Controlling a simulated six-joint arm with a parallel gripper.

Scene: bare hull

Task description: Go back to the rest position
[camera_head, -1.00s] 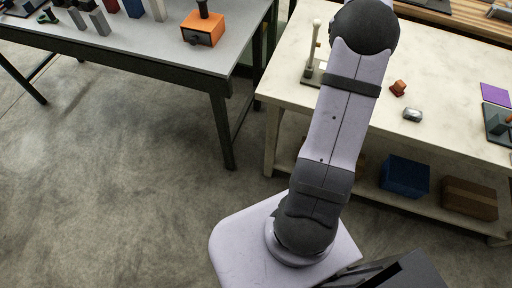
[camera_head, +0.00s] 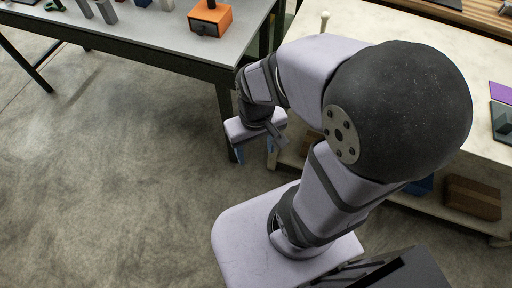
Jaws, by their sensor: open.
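My arm is folded at a large dark joint close to the camera, right of the middle in the head view. My gripper (camera_head: 254,153) hangs at the end of the folded arm, left of that joint, and points down over the open floor beside the grey table's near leg. Its two blue-tipped fingers are apart, and I see nothing between them. The lower arm stands on my pale base.
The grey table (camera_head: 150,48) at upper left bears an orange box (camera_head: 210,20) and several small blocks. The pale workbench (camera_head: 482,65) at right is partly hidden by my arm; a brown box (camera_head: 472,197) sits on its lower shelf. Concrete floor (camera_head: 110,190) is clear at left.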

